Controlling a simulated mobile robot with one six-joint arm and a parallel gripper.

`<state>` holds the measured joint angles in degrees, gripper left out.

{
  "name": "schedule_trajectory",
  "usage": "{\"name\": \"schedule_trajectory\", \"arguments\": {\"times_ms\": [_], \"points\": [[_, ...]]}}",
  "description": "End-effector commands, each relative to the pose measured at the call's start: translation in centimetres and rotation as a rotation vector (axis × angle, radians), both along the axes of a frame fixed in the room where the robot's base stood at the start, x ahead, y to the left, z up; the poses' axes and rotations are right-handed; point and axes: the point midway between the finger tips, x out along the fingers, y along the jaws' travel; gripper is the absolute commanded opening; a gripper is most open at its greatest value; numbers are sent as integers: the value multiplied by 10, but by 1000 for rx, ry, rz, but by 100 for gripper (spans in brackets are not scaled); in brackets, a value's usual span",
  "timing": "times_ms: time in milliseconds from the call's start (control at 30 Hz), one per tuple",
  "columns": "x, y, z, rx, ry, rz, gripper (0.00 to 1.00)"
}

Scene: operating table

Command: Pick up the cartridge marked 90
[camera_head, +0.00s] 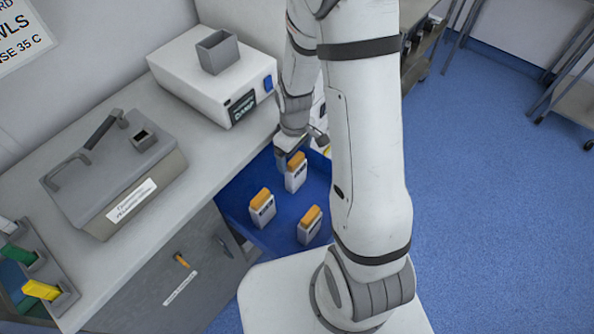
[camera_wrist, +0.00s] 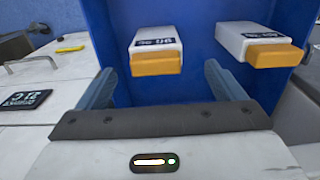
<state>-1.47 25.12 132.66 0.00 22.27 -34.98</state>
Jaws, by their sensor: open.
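Three white cartridges with orange tops stand in a blue drawer (camera_head: 236,208): a back one (camera_head: 296,182), a left one (camera_head: 261,217) and a front one (camera_head: 308,234). Their markings are too small to read in the head view. My gripper (camera_head: 297,152) is at the back cartridge, partly hidden by my arm. In the wrist view my gripper (camera_wrist: 160,83) is open and empty. One cartridge (camera_wrist: 156,62) lies ahead between the lines of its two fingers, with an upside-down dark label that I cannot read surely. Another cartridge (camera_wrist: 262,50) is at the upper right.
The drawer sits below a counter (camera_head: 130,240) at the left. On it are a grey device (camera_head: 115,180) with a handle, a white box (camera_head: 205,75), and a rack with coloured pieces (camera_head: 35,280). Blue floor (camera_head: 480,200) is open at the right.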

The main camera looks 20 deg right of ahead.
Motion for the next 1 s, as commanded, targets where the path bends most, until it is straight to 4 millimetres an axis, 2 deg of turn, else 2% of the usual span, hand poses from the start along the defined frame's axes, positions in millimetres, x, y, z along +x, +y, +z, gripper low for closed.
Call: {"name": "schedule_trajectory", "arguments": {"times_ms": [167, 567, 867, 1000], "points": [[1, -1, -9, 0, 0, -2, 89], [5, -4, -53, 0, 1, -3, 89], [6, -4, -57, 0, -1, -4, 89], [6, -5, -57, 0, -1, -4, 78]]}}
